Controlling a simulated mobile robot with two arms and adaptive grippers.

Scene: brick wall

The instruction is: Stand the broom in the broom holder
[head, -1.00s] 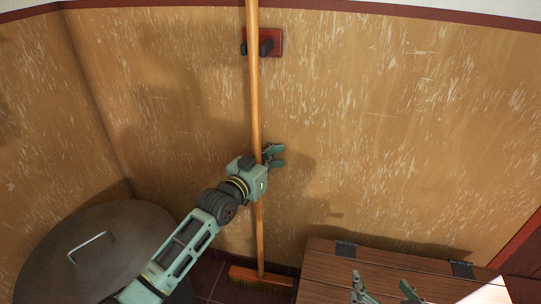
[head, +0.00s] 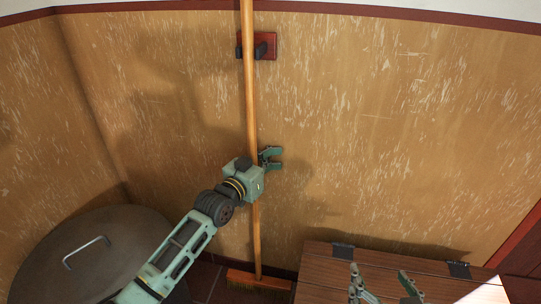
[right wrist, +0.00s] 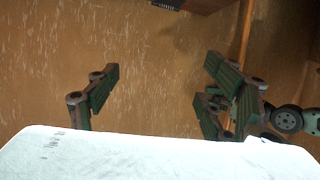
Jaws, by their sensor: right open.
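The broom (head: 251,100) stands upright near the wall, with an orange wooden handle and its brush head (head: 259,280) low at the floor. The broom holder (head: 270,46) is a red plate with dark prongs on the wall. The upper handle passes in front of its left part; whether it sits between the prongs is unclear. My left gripper (head: 268,158) is closed around the handle about mid-height, its fingertips showing to the right of it. My right gripper (head: 378,272) is open and empty over the wooden bench; its spread fingers also show in the right wrist view (right wrist: 162,90).
A round lidded metal bin (head: 55,250) stands at the lower left in the corner. A wooden bench or chest (head: 320,262) with dark hinges stands at the lower right. The wall right of the broom is clear.

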